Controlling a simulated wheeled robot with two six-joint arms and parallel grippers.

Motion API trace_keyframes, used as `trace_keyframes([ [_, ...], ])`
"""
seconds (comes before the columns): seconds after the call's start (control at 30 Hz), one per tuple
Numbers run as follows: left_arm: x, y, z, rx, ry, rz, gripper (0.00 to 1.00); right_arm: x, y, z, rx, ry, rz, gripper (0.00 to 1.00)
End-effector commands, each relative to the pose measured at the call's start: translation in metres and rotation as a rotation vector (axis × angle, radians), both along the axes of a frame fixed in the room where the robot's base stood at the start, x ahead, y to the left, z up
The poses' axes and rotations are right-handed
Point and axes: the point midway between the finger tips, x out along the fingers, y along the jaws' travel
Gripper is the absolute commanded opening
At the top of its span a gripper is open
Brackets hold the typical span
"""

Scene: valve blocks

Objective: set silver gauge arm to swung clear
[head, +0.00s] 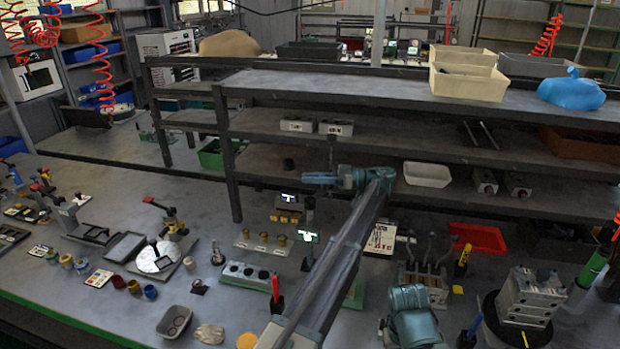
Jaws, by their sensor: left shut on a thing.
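My left arm rises from the bottom middle of the head view. A dark upright post (309,212) stands just below the gripper's tip, near a green plate with a white face (308,237). My right gripper is not in view.
A grey block with round holes (245,275) and a plate with brass knobs (262,242) lie left of my arm. A lever block (424,280), a red tray (478,238) and a metal block on a turntable (530,297) stand right. Shelving (270,150) closes the back.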

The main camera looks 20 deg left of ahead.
Motion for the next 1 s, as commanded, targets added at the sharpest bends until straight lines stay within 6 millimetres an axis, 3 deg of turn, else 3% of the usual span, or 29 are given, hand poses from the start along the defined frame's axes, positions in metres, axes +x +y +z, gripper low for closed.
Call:
trace_keyframes([
  [0.4,0.0008,0.0012,0.0002,0.001,0.0,0.003,0.0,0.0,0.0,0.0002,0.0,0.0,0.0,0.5],
  [0.43,0.0007,0.0013,0.0002,0.001,0.0,0.003,0.34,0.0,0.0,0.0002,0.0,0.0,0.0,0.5],
  [0.57,0.0006,0.001,0.0002,0.0,0.0,0.003,0.57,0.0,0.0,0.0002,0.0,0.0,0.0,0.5],
  [1.0,0.0015,0.0004,0.0,0.0,0.0,0.003,0.6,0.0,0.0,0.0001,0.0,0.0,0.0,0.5],
])
